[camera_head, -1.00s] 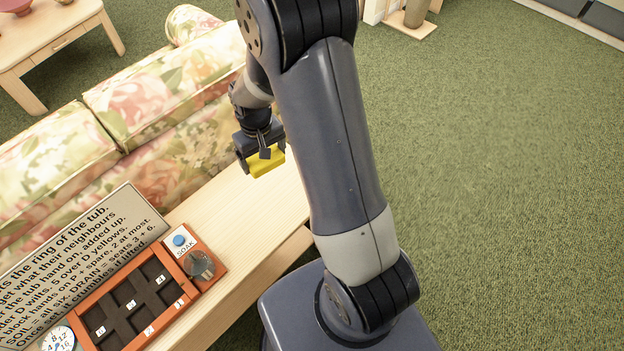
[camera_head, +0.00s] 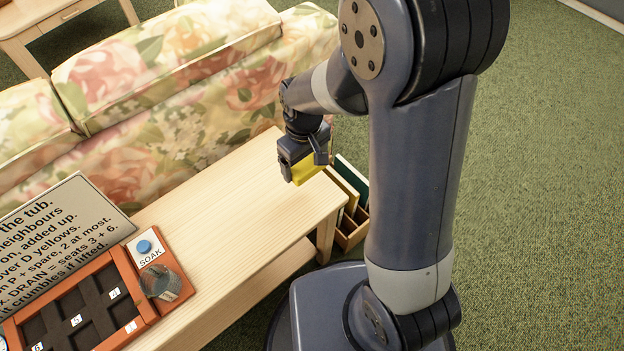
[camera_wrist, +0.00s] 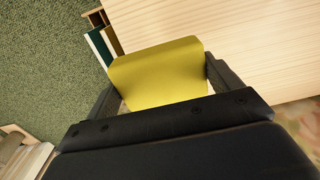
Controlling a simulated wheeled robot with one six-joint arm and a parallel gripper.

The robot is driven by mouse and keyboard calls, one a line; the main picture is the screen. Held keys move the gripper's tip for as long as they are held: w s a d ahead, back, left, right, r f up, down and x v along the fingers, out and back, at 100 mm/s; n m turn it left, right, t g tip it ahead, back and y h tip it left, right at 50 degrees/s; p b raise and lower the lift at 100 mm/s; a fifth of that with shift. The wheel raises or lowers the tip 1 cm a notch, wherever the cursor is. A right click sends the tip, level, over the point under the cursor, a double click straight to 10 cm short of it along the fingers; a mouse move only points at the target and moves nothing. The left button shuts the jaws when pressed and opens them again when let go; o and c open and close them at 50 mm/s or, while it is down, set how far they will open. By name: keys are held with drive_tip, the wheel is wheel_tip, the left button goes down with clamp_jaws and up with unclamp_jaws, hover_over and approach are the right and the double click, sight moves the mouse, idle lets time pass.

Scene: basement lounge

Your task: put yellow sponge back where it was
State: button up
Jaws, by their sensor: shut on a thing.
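A yellow sponge (camera_head: 309,169) is held between the fingers of my gripper (camera_head: 304,163), above the right end of a pale wooden table (camera_head: 230,205). The sponge also shows in the wrist view (camera_wrist: 160,75), gripped from both sides by the dark fingers. An orange tray (camera_head: 119,265) with dark square compartments sits on the table at the lower left. Number tags show in several of its compartments. Whether a gap separates the sponge from the tabletop is hard to tell.
A blue SOAK button (camera_head: 144,247) and a grey knob (camera_head: 161,283) are at the tray's right. A sign board (camera_head: 62,235) leans behind it. A floral sofa (camera_head: 150,110) runs along the table's back. A wooden rack with upright panels (camera_head: 350,225) stands past the table's right end.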

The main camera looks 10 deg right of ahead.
sight(306, 185)
wheel_tip(306, 185, down, 8)
drive_tip(key=shift+r+b, duration=0.25)
drive_tip(key=shift+b, duration=0.55)
drive_tip(key=shift+f, duration=0.2)
drive_tip(key=o, duration=0.8)
wheel_tip(306, 185, up, 12)
drive_tip(key=p, duration=0.3)
drive_tip(key=shift+r, duration=0.25)
drive_tip(key=shift+f, duration=0.1)
wheel_tip(306, 185, down, 13)
drive_tip(key=b, duration=0.3)
drive_tip(key=shift+b, duration=0.35)
drive_tip(key=shift+r+p, duration=0.75)
drive_tip(key=shift+r, duration=1.2)
